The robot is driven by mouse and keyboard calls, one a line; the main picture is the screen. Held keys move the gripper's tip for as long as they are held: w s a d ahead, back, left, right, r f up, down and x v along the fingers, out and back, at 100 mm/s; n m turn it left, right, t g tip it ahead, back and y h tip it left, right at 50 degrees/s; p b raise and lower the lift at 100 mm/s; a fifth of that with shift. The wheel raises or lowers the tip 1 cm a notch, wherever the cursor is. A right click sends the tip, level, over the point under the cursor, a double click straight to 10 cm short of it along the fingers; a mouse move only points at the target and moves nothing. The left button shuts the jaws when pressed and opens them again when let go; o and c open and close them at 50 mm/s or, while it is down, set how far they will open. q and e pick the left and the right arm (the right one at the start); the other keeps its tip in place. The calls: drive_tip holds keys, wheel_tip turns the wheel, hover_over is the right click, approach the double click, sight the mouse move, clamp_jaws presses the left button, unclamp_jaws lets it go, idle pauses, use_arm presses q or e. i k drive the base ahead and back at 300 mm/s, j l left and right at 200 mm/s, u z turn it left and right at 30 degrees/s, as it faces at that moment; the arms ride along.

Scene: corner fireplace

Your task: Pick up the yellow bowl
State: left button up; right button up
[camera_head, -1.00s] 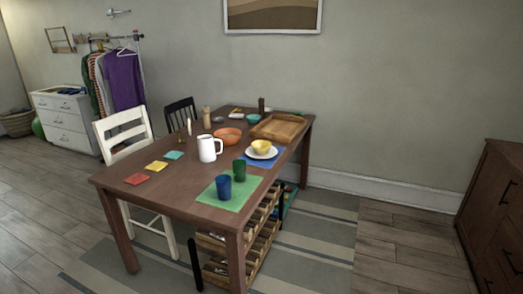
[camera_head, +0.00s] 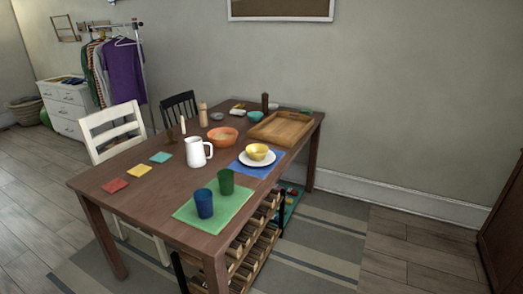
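The yellow bowl (camera_head: 257,152) sits upright on a white plate (camera_head: 247,160). The plate lies on a blue placemat (camera_head: 273,168) near the right edge of the brown wooden table (camera_head: 172,188). The bowl's inside looks orange-yellow. Neither of my grippers shows in the head view.
Close to the bowl are a white pitcher (camera_head: 194,152), an orange bowl (camera_head: 222,136) and a wooden tray (camera_head: 297,124). A blue cup (camera_head: 204,203) and a green cup (camera_head: 226,181) stand on a green placemat (camera_head: 187,211). Chairs are at the table's far-left side. Floor at the right is open.

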sight(256, 152)
drive_tip(key=i+l, duration=0.35)
drive_tip(key=i+l+u, duration=0.1)
drive_tip(key=i+l, duration=0.2)
drive_tip(key=l, duration=0.2)
drive_tip(key=i+l, duration=0.35)
drive_tip(key=i+l+u, duration=0.1)
drive_tip(key=i+l, duration=0.2)
drive_tip(key=l, duration=0.2)
